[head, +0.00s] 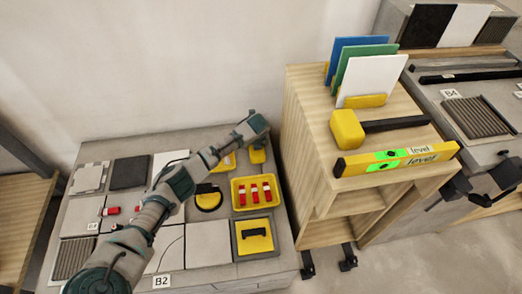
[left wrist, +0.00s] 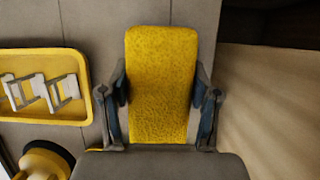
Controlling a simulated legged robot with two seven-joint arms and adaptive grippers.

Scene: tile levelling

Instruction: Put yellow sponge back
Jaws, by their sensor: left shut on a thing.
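The yellow sponge (left wrist: 161,85) is a rough-textured block, upright in the left wrist view between the two fingers. My left gripper (left wrist: 162,108) is shut on its sides. In the head view my left gripper (head: 256,138) is at the back right corner of the grey tiled bench, with the sponge (head: 257,155) showing just below it. I cannot tell whether the sponge touches the bench top. My right gripper does not show in either view.
A yellow tray with pale clips (left wrist: 48,88) lies left of the sponge. A yellow tray with red pieces (head: 232,194) and a round yellow-and-black tool (head: 208,198) are nearer. A wooden cabinet (head: 305,150) with a mallet (head: 350,130) and level (head: 395,160) stands to the right.

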